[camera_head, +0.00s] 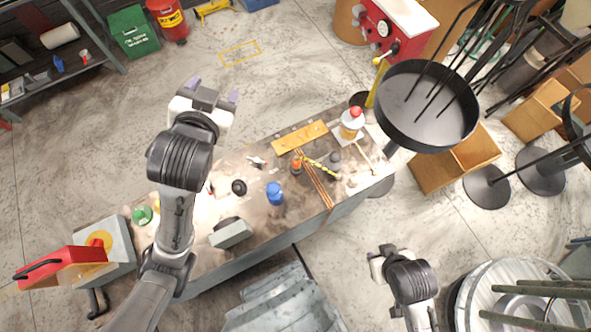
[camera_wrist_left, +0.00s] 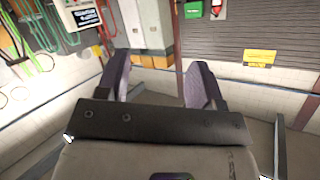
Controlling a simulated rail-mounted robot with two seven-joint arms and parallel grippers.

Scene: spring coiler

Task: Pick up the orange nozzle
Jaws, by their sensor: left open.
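A small orange object, which looks like the orange nozzle (camera_head: 297,164), stands on the workbench right of its middle, beside thin brown rods. My left gripper (camera_head: 214,89) is open and empty, and shows beyond the bench's far edge, up and left of the nozzle. In the left wrist view its two purple-padded fingers (camera_wrist_left: 158,78) are spread with nothing between them; the nozzle does not show there. My right gripper (camera_head: 383,257) is at the lower right, off the bench, and its fingers are too small to read.
The workbench (camera_head: 228,172) holds a blue bottle (camera_head: 275,194), a white bottle with a red cap (camera_head: 352,122), a yellow-black striped rod (camera_head: 318,167) and a wooden board (camera_head: 300,138). A round black tray (camera_head: 427,105) stands at the right end. Floor beyond the bench is open.

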